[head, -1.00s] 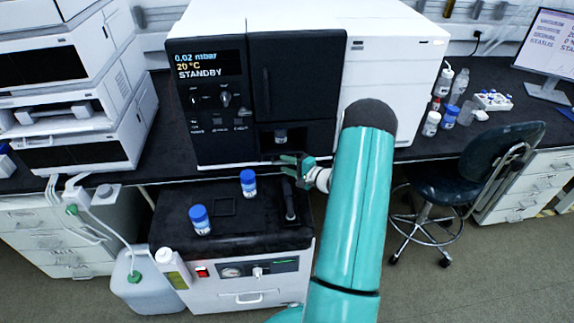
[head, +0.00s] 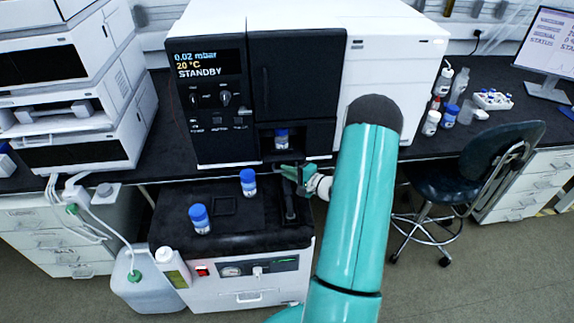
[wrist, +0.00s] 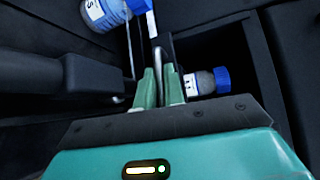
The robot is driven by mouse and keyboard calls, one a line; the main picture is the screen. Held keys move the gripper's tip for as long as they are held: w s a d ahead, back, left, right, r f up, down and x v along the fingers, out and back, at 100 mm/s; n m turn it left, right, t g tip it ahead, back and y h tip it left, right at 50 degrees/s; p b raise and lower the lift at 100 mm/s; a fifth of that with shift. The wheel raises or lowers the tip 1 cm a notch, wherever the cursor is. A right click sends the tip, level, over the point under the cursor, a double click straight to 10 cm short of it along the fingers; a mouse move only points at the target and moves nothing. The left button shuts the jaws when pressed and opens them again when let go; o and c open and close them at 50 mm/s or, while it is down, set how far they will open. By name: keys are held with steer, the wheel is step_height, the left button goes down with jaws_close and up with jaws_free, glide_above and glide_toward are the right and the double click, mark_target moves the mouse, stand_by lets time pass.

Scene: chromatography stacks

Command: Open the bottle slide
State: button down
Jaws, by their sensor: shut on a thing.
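The bottle slide (head: 270,155) is a dark tray low in the front of the black instrument, with a blue-capped bottle (head: 281,139) in its recess. My gripper (head: 302,178) is just in front of the slide, above the cart's back right corner. In the wrist view, the green fingers (wrist: 160,88) are shut on an upright metal handle bar (wrist: 157,65). The recess bottle (wrist: 203,82) lies just right of the fingers in that view. How far the slide stands out is hard to tell.
Two blue-capped bottles (head: 248,182) (head: 200,219) stand on the black cart top (head: 170,228). A black lever (head: 290,205) stands at its right, close to my gripper. A chair (head: 480,175) and bench bottles are to the right.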

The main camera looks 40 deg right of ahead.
steer(key=s+a, duration=0.2)
steer(key=s, duration=0.1)
steer(key=s+a, duration=0.2)
steer(key=s, duration=0.1)
steer(key=s+a, duration=0.2)
steer(key=s, duration=0.1)
steer(key=shift+w, duration=0.1)
steer(key=c, duration=1.5)
jaws_free()
steer(key=v, duration=1.3)
steer(key=shift+s+d+r, duration=0.1)
steer(key=shift+s+d, duration=0.05)
steer(key=shift+s, duration=0.25)
